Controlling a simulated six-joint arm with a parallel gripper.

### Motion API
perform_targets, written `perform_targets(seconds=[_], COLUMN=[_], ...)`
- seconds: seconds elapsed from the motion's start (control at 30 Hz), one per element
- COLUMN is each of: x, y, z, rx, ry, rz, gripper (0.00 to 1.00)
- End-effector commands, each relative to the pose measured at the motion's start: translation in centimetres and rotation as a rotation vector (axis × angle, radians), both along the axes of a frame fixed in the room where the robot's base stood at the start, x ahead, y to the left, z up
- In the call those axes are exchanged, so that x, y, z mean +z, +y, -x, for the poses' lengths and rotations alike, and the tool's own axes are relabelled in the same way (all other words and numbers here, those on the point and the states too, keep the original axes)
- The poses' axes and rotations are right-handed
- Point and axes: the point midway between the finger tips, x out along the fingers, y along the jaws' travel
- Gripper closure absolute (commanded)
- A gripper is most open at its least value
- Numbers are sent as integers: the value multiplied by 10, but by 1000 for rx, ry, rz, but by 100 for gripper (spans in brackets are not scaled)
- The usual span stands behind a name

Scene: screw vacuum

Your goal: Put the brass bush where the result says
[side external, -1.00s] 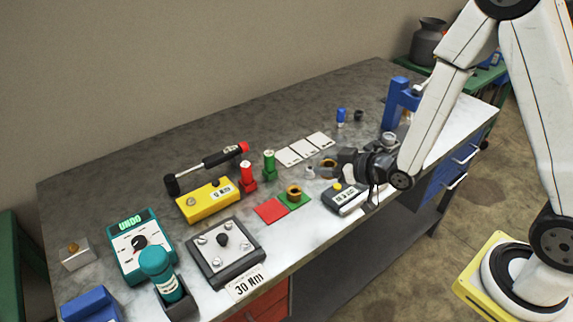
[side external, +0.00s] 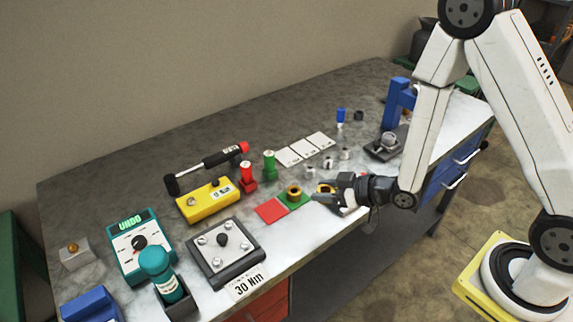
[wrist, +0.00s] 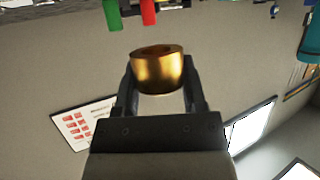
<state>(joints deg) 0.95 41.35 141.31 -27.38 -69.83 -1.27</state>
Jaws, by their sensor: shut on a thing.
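My gripper (side external: 328,190) is shut on a brass bush (wrist: 158,72), which sits between the fingertips in the wrist view. In the side external view this bush is just right of the green square, by the small grey-white device (side external: 346,211), which my gripper partly covers; its display cannot be read now. I cannot tell the gap between bush and device. Another brass bush (side external: 294,191) stands on the green square (side external: 304,200). A red square (side external: 270,210) lies empty beside it.
Red (side external: 248,178) and green (side external: 269,165) posts stand behind the squares. Several white cards (side external: 304,149) and small metal parts (side external: 328,163) lie farther back. A plate fixture (side external: 226,252), yellow block (side external: 207,201) and teal unit reading "UNDO" (side external: 140,245) stand left.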

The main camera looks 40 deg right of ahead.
Motion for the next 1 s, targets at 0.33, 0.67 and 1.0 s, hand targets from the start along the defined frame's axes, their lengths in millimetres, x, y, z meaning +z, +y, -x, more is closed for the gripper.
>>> perform_targets(seconds=[0.33, 0.67, 1.0], x=[-35, -49, -58], y=[0, 0, 0], z=[0, 0, 0], rx=[0, -1, -1], ry=[1, -2, 0], rz=[0, 0, 0], gripper=[100, 100, 100])
